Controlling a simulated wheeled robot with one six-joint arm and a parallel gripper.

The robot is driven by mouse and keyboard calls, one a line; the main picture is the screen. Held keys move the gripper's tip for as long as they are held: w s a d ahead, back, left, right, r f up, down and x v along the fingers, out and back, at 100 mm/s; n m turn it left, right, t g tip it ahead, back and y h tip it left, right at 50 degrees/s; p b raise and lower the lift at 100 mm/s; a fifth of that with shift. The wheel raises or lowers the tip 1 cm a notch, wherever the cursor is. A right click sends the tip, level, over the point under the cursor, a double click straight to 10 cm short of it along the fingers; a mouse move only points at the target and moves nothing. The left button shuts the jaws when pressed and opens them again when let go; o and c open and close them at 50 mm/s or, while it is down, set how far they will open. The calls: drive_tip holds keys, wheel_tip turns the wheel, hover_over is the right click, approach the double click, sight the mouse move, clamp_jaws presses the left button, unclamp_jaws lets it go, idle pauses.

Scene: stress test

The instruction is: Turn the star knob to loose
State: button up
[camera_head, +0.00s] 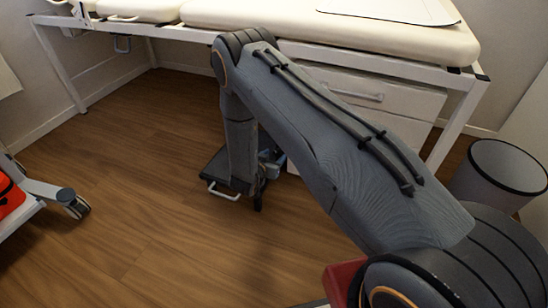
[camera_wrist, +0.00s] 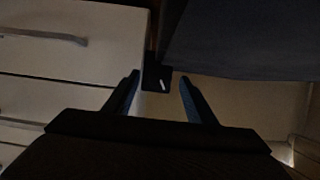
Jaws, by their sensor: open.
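In the wrist view, my gripper (camera_wrist: 159,79) is open, with its two bluish fingers set apart. A small black part (camera_wrist: 151,74) with a short white mark shows between and beyond the fingertips, close to the edge of the drawer unit. The picture is too dark to tell whether this is the star knob or its mount, or how the knob is turned. No contact between fingers and part can be made out. In the head view, my arm reaches down in front of the couch, and no star knob can be made out.
A padded couch (camera_head: 330,27) on a white frame stands at the back, with white drawers (camera_head: 375,92) under it. In the wrist view, a dark grey panel (camera_wrist: 240,45) fills the upper right. A grey bin (camera_head: 497,178) stands at right.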

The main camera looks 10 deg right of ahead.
drive_tip(key=shift+x, duration=1.05)
drive_tip(key=c, duration=1)
drive_tip(key=shift+n+h, duration=0.4)
drive_tip(key=shift+n, duration=0.1)
drive_tip(key=shift+c, duration=0.2)
drive_tip(key=o, duration=1)
drive_tip(key=shift+o, duration=0.2)
